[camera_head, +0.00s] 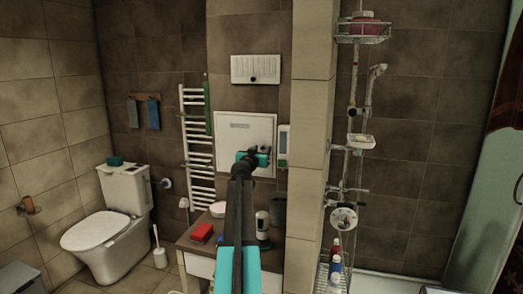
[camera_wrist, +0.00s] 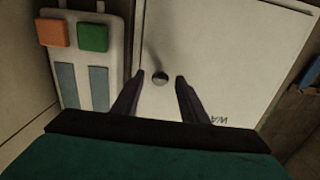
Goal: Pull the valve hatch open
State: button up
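The valve hatch (camera_head: 231,131) is a white square panel on the tiled wall, closed as far as I can see, with small lettering near its top. It fills much of the wrist view (camera_wrist: 225,55), where its lettering appears upside down. A small dark round knob (camera_wrist: 160,78) sits on it. My gripper (camera_head: 264,152) is in front of the hatch's right part and hides some of it in the head view. In the wrist view my two dark fingers (camera_wrist: 159,75) are open, one on each side of the knob, with visible gaps. I cannot tell whether the tips reach the knob's depth.
A white dispenser (camera_head: 283,146) with orange and green buttons (camera_wrist: 93,37) is on the wall just right of the hatch. A towel radiator (camera_head: 197,140) is to the left. Below, a cabinet holds a red item (camera_head: 202,233) and a bottle (camera_head: 262,226). A tiled pillar (camera_head: 310,120) stands at right.

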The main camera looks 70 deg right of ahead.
jog(key=shift+d, duration=0.4)
grip_shut()
jog(key=shift+w+a, duration=0.1)
jog(key=shift+a, duration=0.25)
jog(key=shift+d, duration=0.25)
jog(key=shift+f, duration=0.1)
jog(key=shift+a+b, duration=0.15)
jog(key=shift+b, duration=0.5)
